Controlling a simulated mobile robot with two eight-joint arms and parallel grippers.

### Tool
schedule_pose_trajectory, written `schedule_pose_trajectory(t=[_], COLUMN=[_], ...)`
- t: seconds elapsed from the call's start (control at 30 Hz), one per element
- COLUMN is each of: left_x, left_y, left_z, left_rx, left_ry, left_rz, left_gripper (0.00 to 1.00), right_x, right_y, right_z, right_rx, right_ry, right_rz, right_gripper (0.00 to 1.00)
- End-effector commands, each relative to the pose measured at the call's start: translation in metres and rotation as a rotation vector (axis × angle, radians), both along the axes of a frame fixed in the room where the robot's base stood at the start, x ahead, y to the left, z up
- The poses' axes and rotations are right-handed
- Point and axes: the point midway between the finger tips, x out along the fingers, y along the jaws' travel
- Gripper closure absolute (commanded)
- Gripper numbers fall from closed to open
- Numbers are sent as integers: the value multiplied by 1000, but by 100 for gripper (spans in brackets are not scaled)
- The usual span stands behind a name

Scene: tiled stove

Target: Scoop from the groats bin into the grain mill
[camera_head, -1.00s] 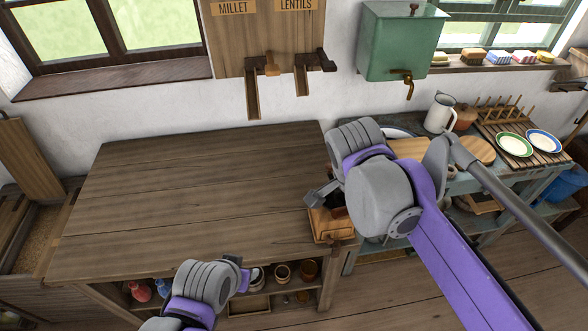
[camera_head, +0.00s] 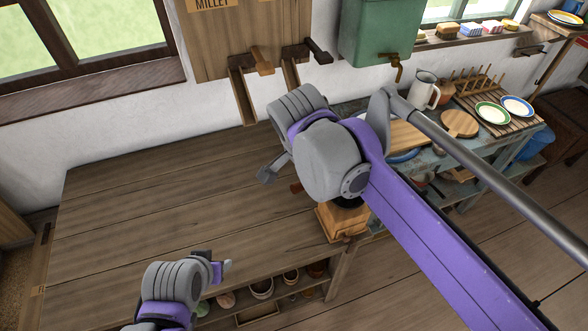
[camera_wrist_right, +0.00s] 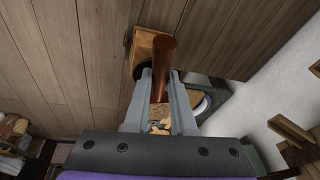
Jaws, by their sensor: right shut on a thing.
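My right gripper (camera_head: 266,176) is above the right end of the wooden table, left of and above the grain mill in the head view. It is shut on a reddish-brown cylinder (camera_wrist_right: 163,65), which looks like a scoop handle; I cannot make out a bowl. The grain mill (camera_head: 342,223) is a small wooden box with a dark top, partly hidden by my right arm. A wooden box, likely the mill, shows in the right wrist view (camera_wrist_right: 148,46). The groats bin (camera_head: 18,275) is cut off at the left edge. My left gripper (camera_head: 222,268) is low at the table's front edge; its jaw opening is unclear.
The wooden table top (camera_head: 150,210) is clear. Pots stand on the shelf beneath. Wall chutes (camera_head: 243,90) and a green water tank (camera_head: 375,35) hang behind. A side table to the right holds a white jug (camera_head: 424,90), boards and plates.

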Motion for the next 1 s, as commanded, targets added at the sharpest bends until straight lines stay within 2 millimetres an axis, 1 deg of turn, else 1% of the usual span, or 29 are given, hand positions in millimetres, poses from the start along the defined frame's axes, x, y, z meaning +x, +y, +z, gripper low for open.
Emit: schedule_pose_trajectory(t=[0.17,0.27,0.93,1.0], left_x=[-1,-3,-22,-20], left_y=[0,0,0,0], left_z=[-3,-8,-69,-59], left_rx=[0,0,0,0], left_ry=[2,6,42,37], left_rz=[0,0,0,0], left_gripper=[50,50,50,50], right_x=[0,-1,-1,3], right_y=[0,0,0,-6], right_z=[-3,-9,-75,-62], right_rx=[0,0,0,50], right_ry=[1,2,1,34], right_rz=[0,0,0,-8], right_gripper=[100,100,100,100])
